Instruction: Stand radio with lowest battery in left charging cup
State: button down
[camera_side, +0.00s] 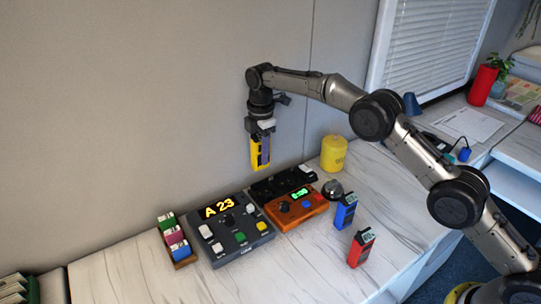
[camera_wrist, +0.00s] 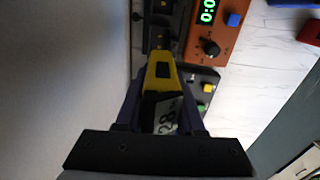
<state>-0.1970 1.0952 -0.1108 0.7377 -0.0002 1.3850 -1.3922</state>
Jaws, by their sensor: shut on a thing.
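My gripper (camera_side: 261,137) is shut on a yellow radio (camera_side: 259,160) and holds it upright in the air, clear of the table. In the wrist view, the yellow radio (camera_wrist: 175,78) sits between the fingers (camera_wrist: 163,105), with a pale label or screen that seems to read 28. Below it is a long black unit (camera_side: 268,189) near the wall, probably the charger; its cups are too small to tell apart. A blue radio (camera_side: 345,212) and a red radio (camera_side: 361,248) stand on the table at right. Their screens are too small to read.
A grey control box (camera_side: 231,239) reading A 23 and an orange timer box (camera_side: 291,210) stand in front of the black unit. A yellow canister (camera_side: 334,154), a silver dome (camera_side: 332,189) and a tray of coloured packets (camera_side: 175,240) are nearby. The front table is clear.

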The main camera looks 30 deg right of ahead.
jog(key=f, duration=0.2)
jog(key=w+d+f, duration=0.1)
jog(key=f, duration=0.1)
jog(key=shift+s+f, duration=0.1)
jog(key=shift+f, duration=2.95)
jog(key=shift+f, duration=0.1)
dwell(2.4)
jog(key=shift+r, duration=0.35)
jog(key=shift+f, duration=0.55)
dwell(1.2)
